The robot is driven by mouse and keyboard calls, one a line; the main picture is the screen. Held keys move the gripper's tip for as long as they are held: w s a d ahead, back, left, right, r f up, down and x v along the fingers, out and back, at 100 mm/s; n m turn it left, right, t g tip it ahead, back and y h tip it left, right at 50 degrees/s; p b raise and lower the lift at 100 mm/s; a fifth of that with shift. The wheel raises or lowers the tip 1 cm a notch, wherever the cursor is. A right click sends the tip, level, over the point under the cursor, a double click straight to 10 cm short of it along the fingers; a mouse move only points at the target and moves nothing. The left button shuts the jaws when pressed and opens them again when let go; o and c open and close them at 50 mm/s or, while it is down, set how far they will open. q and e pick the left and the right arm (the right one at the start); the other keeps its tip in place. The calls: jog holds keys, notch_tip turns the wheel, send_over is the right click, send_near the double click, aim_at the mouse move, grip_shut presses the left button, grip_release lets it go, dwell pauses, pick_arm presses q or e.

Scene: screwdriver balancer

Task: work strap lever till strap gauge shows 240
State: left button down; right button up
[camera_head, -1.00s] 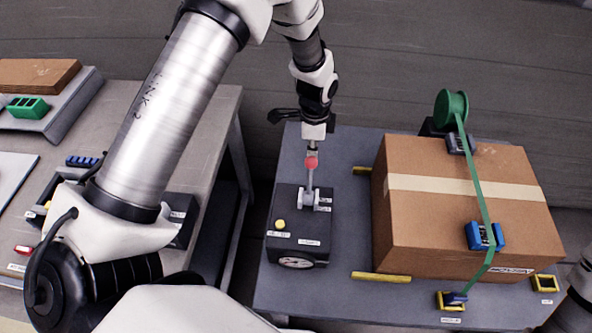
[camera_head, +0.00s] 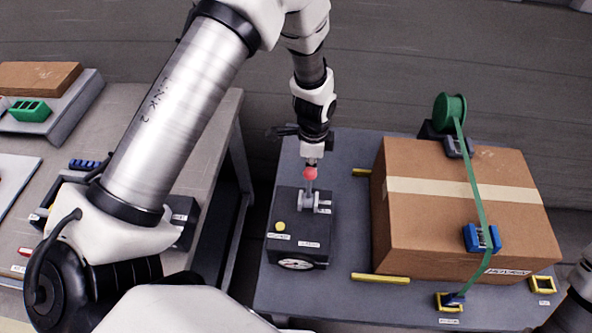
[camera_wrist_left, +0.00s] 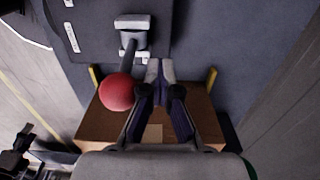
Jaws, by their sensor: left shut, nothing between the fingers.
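The strap lever (camera_head: 309,190) rises from a dark control box (camera_head: 290,235) and carries a red ball knob (camera_head: 311,173). The round strap gauge (camera_head: 296,264) is on the box's front; its reading is too small to make out. My left gripper (camera_head: 312,158) is shut and empty, just behind the knob. In the left wrist view the shut fingers (camera_wrist_left: 160,68) lie beside the red knob (camera_wrist_left: 116,92) and the grey lever shaft; I cannot tell whether they touch. My right gripper is out of view.
A cardboard box (camera_head: 450,235) with a green strap (camera_head: 473,180) over it stands right of the control box. A green reel (camera_head: 450,107) is behind it. Yellow bars (camera_head: 380,278) lie by the box. Another table (camera_head: 110,110) stands left, across a gap.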

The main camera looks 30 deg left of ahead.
aim_at(310, 179)
pick_arm(q)
jog(key=shift+s+d, duration=0.35)
jog(key=shift+s, duration=0.45)
jog(key=shift+s+d, duration=0.25)
jog(key=shift+s, duration=0.25)
jog(key=shift+s+d, duration=0.25)
jog(key=shift+s, duration=0.25)
jog(key=shift+s+d+f+b, duration=0.3)
jog(key=shift+s+b, duration=0.25)
jog(key=shift+b, duration=0.15)
jog(key=w+p, duration=0.1)
jog(key=p, duration=0.1)
jog(key=w+a+r+p, duration=0.1)
jog(key=p, duration=0.2)
jog(key=w+p, duration=0.1)
jog(key=p, duration=0.2)
jog(key=shift+a+r, duration=0.2)
jog(key=shift+a, duration=0.05)
jog(key=w, duration=0.1)
jog(key=w+a+b, duration=0.1)
jog(key=w, duration=0.1)
jog(key=w+a+f, duration=0.1)
jog(key=shift+w+a+b, duration=0.2)
jog(key=shift+w+b, duration=0.15)
jog(key=shift+w, duration=0.05)
